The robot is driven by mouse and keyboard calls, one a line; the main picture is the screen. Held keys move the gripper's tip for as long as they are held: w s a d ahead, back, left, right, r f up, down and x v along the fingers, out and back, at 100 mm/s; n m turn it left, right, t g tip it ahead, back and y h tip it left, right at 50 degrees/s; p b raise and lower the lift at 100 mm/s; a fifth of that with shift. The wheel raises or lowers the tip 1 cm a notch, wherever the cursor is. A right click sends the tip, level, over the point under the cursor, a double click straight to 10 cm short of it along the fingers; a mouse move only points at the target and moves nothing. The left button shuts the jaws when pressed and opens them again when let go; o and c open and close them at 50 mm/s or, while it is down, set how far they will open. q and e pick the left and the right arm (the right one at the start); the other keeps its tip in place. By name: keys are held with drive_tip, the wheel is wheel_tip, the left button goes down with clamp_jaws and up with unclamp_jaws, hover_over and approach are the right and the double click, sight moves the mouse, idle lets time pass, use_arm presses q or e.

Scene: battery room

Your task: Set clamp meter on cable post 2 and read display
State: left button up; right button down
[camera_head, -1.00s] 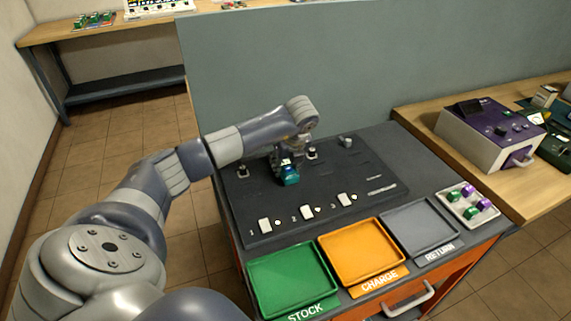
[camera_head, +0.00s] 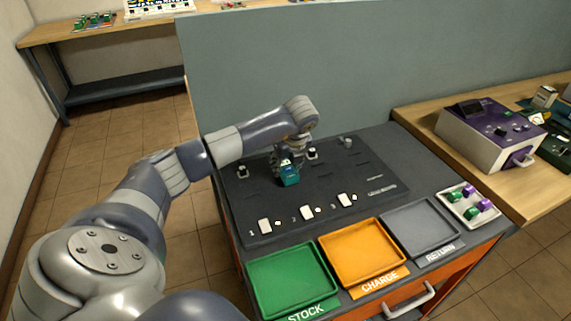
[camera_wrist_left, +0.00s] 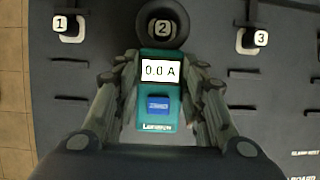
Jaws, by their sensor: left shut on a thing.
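The teal clamp meter (camera_head: 289,175) is held by my left gripper (camera_head: 287,160) over the dark board. In the left wrist view the clamp meter (camera_wrist_left: 157,108) lies between both fingers of my left gripper (camera_wrist_left: 160,85), and its display (camera_wrist_left: 160,70) reads 0.0 A. Its dark ring (camera_wrist_left: 162,28) appears around the post labelled 2 (camera_wrist_left: 162,28); whether it is fully seated I cannot tell. Post 1 (camera_wrist_left: 70,26) and post 3 (camera_wrist_left: 257,38) stand to either side. In the head view they are post 1 (camera_head: 242,171) and post 3 (camera_head: 311,153). My right gripper is not in view.
The board (camera_head: 350,205) has several white switches in front, such as switch 2 (camera_head: 307,212). Green (camera_head: 258,299), orange (camera_head: 338,271) and grey (camera_head: 412,237) trays line the front edge. A tray of small blocks (camera_head: 456,213) and a purple unit (camera_head: 470,145) stand to the right.

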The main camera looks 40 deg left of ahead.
sight(286, 166)
use_arm(q)
drive_tip(key=shift+f+b, duration=0.5)
drive_tip(key=shift+f, duration=0.15)
drive_tip(key=o, duration=1.1)
drive_tip(key=shift+r, duration=0.1)
drive_tip(key=shift+c, duration=0.2)
drive_tip(key=shift+p+v, duration=1.95)
drive_tip(key=shift+v, duration=0.9)
drive_tip(key=shift+p+v, duration=1.6)
drive_tip(key=shift+v, duration=1.1)
